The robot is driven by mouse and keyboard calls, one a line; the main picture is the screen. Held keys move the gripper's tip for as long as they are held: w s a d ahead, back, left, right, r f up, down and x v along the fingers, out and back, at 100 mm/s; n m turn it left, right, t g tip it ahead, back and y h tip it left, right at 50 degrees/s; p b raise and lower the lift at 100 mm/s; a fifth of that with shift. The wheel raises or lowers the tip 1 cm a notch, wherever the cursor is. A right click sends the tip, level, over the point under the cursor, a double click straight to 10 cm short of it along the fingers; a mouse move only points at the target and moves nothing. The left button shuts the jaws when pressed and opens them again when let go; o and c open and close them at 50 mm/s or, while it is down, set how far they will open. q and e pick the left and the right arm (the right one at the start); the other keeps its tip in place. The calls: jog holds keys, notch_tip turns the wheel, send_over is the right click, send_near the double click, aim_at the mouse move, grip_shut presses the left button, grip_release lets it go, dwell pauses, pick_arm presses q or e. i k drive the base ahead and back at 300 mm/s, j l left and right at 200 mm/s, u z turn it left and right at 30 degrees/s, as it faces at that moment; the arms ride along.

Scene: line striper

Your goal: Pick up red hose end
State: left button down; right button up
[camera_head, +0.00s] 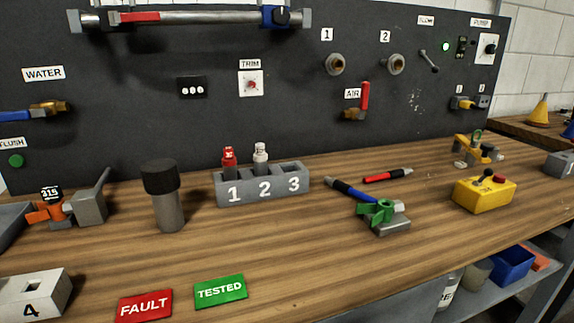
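A short red and black rod with a light metal tip (388,175) lies on the wooden bench, right of the middle; it looks like the red hose end. It lies flat with its tip to the right, and nothing touches it. A similar blue and black rod (350,190) lies to its left, its near end by a green-handled valve (377,211) on a grey block. Neither of my grippers is in view.
A yellow control box (485,194) and a yellow clamp-like fitting (474,150) stand to the right. A black-topped grey cylinder (163,195) stands left of the rack. FAULT (145,306) and TESTED (220,291) plates lie in front. The front middle of the bench is clear.

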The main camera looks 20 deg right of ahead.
aim_at(402, 172)
jog(key=z, duration=1.35)
